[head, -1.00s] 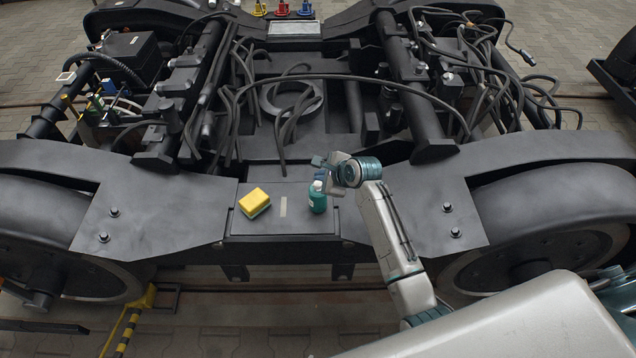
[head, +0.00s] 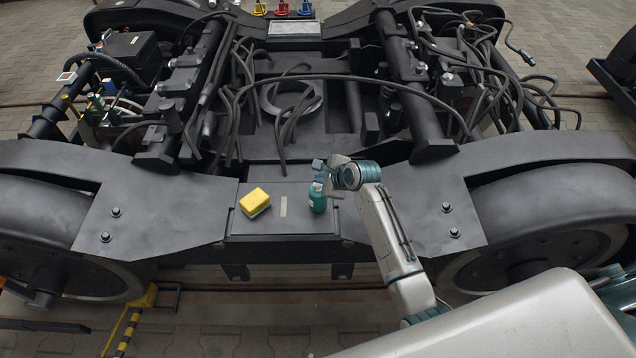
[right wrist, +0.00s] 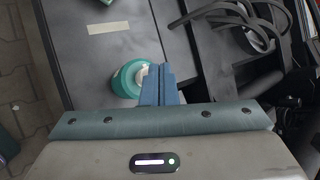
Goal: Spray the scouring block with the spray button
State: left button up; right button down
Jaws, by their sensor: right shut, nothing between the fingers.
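The scouring block (head: 254,201), yellow with a green layer, lies on the dark flat plate of the bogie. To its right a teal spray bottle (head: 317,199) stands upright on the same plate. My right gripper (head: 320,166) is at the top of the bottle, shut and empty. In the right wrist view its blue fingers (right wrist: 161,84) are pressed together beside the bottle's pale top (right wrist: 142,75), over the teal body (right wrist: 127,80). The fingers partly hide the spray button, and I cannot tell whether they touch it. My left gripper is not in view.
A pale strip (head: 284,206) marks the plate (head: 270,226) between block and bottle. Black cables (head: 290,128) hang behind the plate. Large wheels flank it. Yellow, red and blue items (head: 282,8) stand at the far back. The plate around the block is clear.

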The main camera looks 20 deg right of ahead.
aim_at(321, 185)
jog(key=shift+f, duration=0.5)
dwell(0.6)
jog(key=shift+r+p, duration=0.95)
jog(key=shift+p, duration=0.45)
notch_tip(321, 185, up, 5)
jog(key=p, duration=0.6)
jog(key=shift+r, duration=0.1)
